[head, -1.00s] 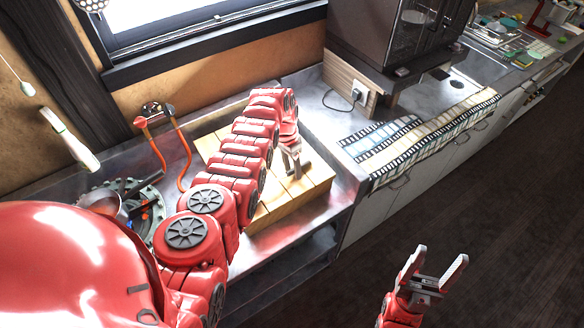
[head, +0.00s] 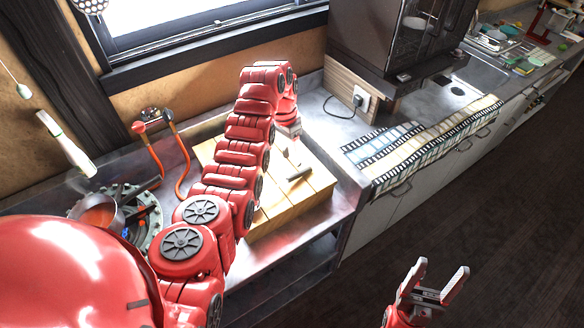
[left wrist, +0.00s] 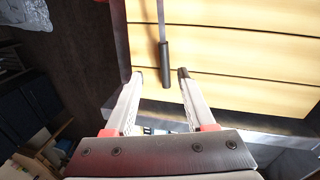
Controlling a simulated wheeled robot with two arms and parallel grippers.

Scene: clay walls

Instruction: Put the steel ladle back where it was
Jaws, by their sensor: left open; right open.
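The steel ladle lies on the pale wooden board (head: 318,187). Its dark handle (head: 299,173) shows in the head view. In the left wrist view, its thin steel shaft and dark handle (left wrist: 165,55) lie across the planks, and its bowl is out of sight. My left gripper (head: 290,150) is above the board near the handle, partly hidden by its own arm. In the left wrist view its fingers (left wrist: 160,76) are apart and empty, with the handle's end between and just beyond the tips. My right gripper (head: 440,283) is open and empty over the floor.
A pan (head: 100,213) and a round dark rack stand on the left of the counter. Red-orange hoses (head: 155,155) rise behind. A large oven-like appliance (head: 395,40) stands at the back, with a patterned runner (head: 430,145) on the right counter.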

